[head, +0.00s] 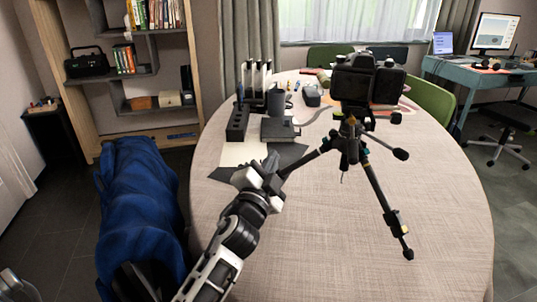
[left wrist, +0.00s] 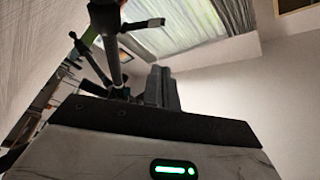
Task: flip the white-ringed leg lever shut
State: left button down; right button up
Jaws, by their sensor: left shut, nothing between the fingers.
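A black tripod (head: 349,145) stands on the round table, bearing a camera (head: 353,82). One leg (head: 372,185) reaches toward the lower right, with a lever clamp (head: 392,218) that has a yellowish mark. Another leg (head: 310,160) slants down left to my left gripper (head: 272,162), which hides its lower part. In the left wrist view, the shut fingers (left wrist: 160,87) are beside a dark tripod leg (left wrist: 113,62).
The table (head: 300,240) is clear at its front. A black box (head: 278,129), a dark organizer (head: 238,122) and a mug (head: 276,101) stand behind my left gripper. A blue bag-like object (head: 143,205) is left of the table. A green chair (head: 432,103) is at the right.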

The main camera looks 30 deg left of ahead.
pick_arm(q)
jog(key=b+v, duration=0.1)
jog(key=v, duration=0.6)
jog(key=shift+d+f, duration=0.3)
jog(key=shift+f, duration=0.05)
pick_arm(e)
jog(key=shift+s+a+f, duration=0.1)
jog(key=shift+f, duration=0.45)
